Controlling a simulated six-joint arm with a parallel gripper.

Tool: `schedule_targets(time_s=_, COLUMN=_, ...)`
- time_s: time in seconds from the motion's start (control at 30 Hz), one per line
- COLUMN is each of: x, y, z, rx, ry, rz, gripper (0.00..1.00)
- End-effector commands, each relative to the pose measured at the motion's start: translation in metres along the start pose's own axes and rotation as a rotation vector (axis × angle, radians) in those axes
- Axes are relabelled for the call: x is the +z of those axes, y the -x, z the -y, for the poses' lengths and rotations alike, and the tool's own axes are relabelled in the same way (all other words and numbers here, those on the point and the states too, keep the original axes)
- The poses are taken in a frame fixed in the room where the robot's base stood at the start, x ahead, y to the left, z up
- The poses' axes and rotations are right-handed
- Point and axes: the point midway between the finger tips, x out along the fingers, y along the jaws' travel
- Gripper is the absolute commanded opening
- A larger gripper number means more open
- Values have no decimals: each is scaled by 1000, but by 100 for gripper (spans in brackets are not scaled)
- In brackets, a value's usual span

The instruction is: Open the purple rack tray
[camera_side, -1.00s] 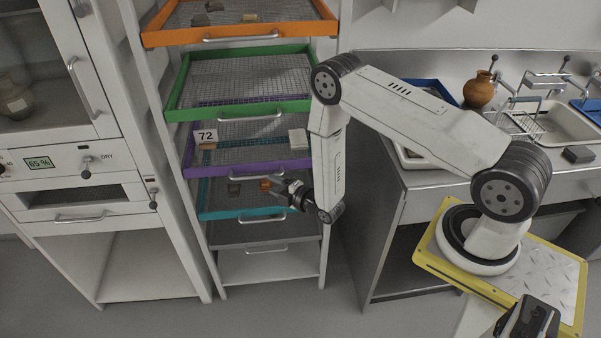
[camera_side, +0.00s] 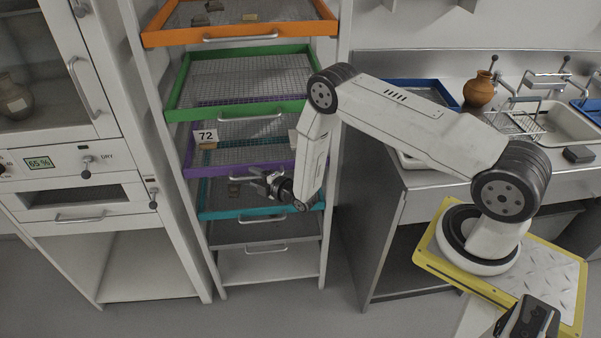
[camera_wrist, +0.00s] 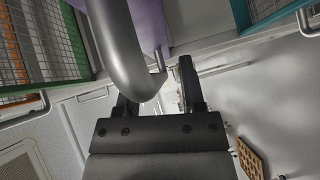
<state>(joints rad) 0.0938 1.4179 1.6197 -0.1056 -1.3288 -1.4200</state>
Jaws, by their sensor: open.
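The purple rack tray (camera_side: 203,171) is in the rack below the green tray. It carries a card reading "72" and a pale block partly behind my arm. My gripper (camera_side: 256,178) is at the middle of its front edge and covers much of the handle there. In the wrist view, a thick grey handle (camera_wrist: 122,45) looms close, in front of the purple front (camera_wrist: 150,20). My gripper (camera_wrist: 155,95) is open, with the handle's curved end showing between its fingers. I cannot tell how deep the handle sits between them.
The green tray (camera_side: 178,100) and orange tray (camera_side: 240,36) are above, and the teal tray (camera_side: 220,214) is just below. A drying cabinet (camera_side: 50,120) stands left of the rack. A steel counter (camera_side: 440,180) stands to the right. Floor in front is clear.

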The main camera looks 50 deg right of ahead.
Motion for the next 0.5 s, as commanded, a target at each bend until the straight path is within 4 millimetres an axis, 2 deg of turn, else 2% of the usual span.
schedule_targets(time_s=0.33, x=0, y=-2, z=0, rx=0, ry=0, rz=0, gripper=51)
schedule_targets(time_s=0.5, x=0, y=-2, z=0, rx=0, ry=0, rz=0, gripper=0)
